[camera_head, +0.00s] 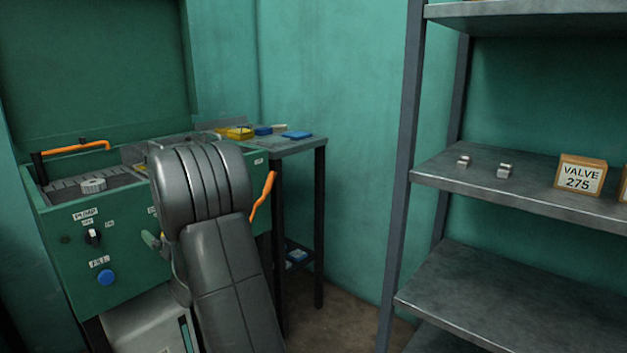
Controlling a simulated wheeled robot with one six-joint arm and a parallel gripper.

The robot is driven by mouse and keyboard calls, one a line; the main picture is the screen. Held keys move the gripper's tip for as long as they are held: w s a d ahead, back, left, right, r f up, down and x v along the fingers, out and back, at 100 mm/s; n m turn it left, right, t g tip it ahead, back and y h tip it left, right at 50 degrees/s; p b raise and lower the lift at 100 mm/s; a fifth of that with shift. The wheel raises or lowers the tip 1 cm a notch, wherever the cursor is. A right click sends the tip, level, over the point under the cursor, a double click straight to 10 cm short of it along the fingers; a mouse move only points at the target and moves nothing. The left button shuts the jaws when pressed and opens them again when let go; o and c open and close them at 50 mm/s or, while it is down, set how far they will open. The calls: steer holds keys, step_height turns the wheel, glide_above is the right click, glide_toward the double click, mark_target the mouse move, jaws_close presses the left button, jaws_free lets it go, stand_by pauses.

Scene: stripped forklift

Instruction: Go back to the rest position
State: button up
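The task names no object apart from my own rest position. A large dark grey link of my arm (222,240) rises in the middle foreground, in front of the green machine. My gripper does not show in this view. The green machine (130,275) stands at left with its lid raised. It carries a black switch under a PUMP label (85,214), a blue button (107,277) and an orange handle (75,147) on top. My arm hides part of its front. Another orange handle (262,206) is at its right side.
A dark side table (295,147) behind the machine holds yellow and blue items. A metal shelf unit (480,184) at right bears two small metal pieces and a VALVE 275 box (580,177). Open floor (350,318) shows between table and shelves.

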steer(key=shift+s+n, duration=0.15)
steer(key=shift+n, duration=1.65)
